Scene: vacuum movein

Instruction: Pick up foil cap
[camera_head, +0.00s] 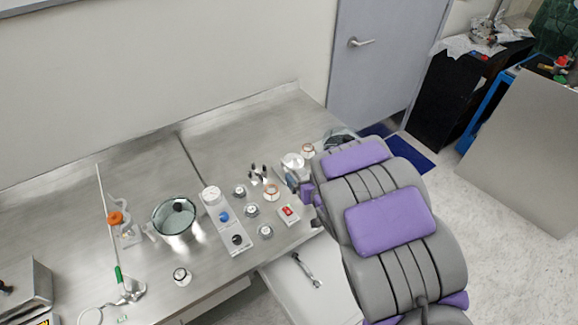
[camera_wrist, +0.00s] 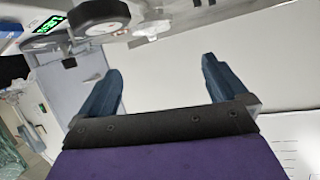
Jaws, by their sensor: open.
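I cannot pick out the foil cap with certainty in either view. A pale, shiny round-topped item (camera_head: 292,162) stands on the steel bench close to my gripper, but it is too small to name. My gripper (camera_wrist: 161,68) is open in the wrist view, with two blue fingers spread apart and nothing between them. In the head view my grey and purple arm reaches over the bench's right end, with its gripper end (camera_head: 293,181) low among the small jars, partly hidden by the arm.
The steel bench (camera_head: 75,222) holds a glass bowl (camera_head: 174,217), a control panel (camera_head: 228,222), several small jars and a red-switched box (camera_head: 289,212). Crumpled silvery material (camera_head: 458,46) lies on a black cabinet (camera_head: 446,105). A grey door (camera_head: 385,55) stands behind.

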